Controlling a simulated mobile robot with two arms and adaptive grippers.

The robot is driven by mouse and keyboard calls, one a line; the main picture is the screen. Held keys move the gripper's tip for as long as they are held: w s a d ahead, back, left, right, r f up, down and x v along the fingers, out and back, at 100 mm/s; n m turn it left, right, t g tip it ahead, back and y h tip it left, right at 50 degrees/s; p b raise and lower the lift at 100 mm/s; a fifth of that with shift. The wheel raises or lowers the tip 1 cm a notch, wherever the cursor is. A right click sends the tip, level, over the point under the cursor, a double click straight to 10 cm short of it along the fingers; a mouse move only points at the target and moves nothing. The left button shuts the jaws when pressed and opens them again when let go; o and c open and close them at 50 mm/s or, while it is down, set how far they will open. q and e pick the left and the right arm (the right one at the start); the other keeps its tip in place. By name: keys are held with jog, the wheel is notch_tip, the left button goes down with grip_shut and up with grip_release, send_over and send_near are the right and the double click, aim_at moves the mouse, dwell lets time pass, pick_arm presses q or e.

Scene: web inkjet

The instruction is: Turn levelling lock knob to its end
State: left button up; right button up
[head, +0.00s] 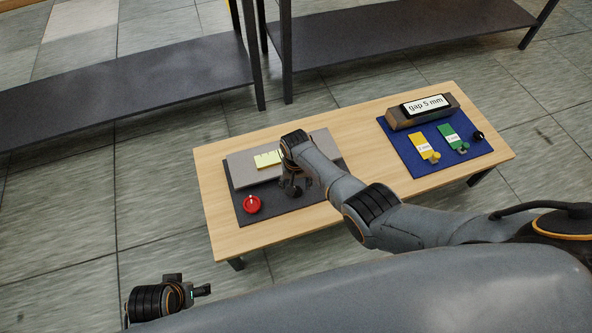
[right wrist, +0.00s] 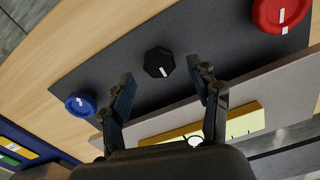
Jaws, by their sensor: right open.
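A dark panel (head: 285,209) on the wooden table bears the knobs. A black many-sided knob (right wrist: 159,62) with a white mark shows in the right wrist view, between and just beyond my fingertips. My right gripper (head: 292,188) is above the panel, its fingers (right wrist: 163,82) spread and apart from the knob. A red round knob (head: 252,204) with a white mark sits at the panel's left; it also shows in the right wrist view (right wrist: 282,12). A blue knob (right wrist: 80,104) is hidden in the head view. My left gripper (head: 198,291) hangs low left, away from the table.
A grey raised block (head: 243,172) with a yellow scale (head: 267,159) stands behind the knobs. Dark shelves (head: 130,85) stand behind.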

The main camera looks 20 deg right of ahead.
aim_at(297, 192)
notch_tip(297, 192, up, 10)
jog(key=shift+f, duration=0.15)
dwell(0.3)
dwell(0.4)
jog(key=s+d+f+n+t, duration=0.1)
jog(key=s+d+n, duration=0.15)
jog(key=s, duration=0.95)
jog(key=s+d+f+n+t, duration=0.1)
jog(key=s+d+n+t, duration=0.15)
jog(key=s, duration=0.95)
pick_arm(q)
jog(key=s+f+g+p, duration=0.1)
jog(key=s+f+p, duration=0.55)
jog(key=p, duration=0.35)
jog(key=s+a+f+g+p, duration=0.1)
jog(key=s+a+f+p, duration=0.2)
jog(key=s+p, duration=0.6)
jog(key=s, duration=0.4)
jog(key=shift+s+a+f, duration=0.15)
jog(key=shift+f, duration=0.05)
pick_arm(e)
jog(key=s+d+f+g, duration=0.1)
jog(key=s+f, duration=0.4)
jog(key=s, duration=0.5)
jog(key=s+d+f+g, duration=0.1)
jog(key=s+f, duration=0.3)
jog(key=s, duration=0.6)
jog(key=shift+d+f+m, duration=0.3)
jog(key=shift+d+f, duration=0.05)
jog(key=shift+d, duration=0.55)
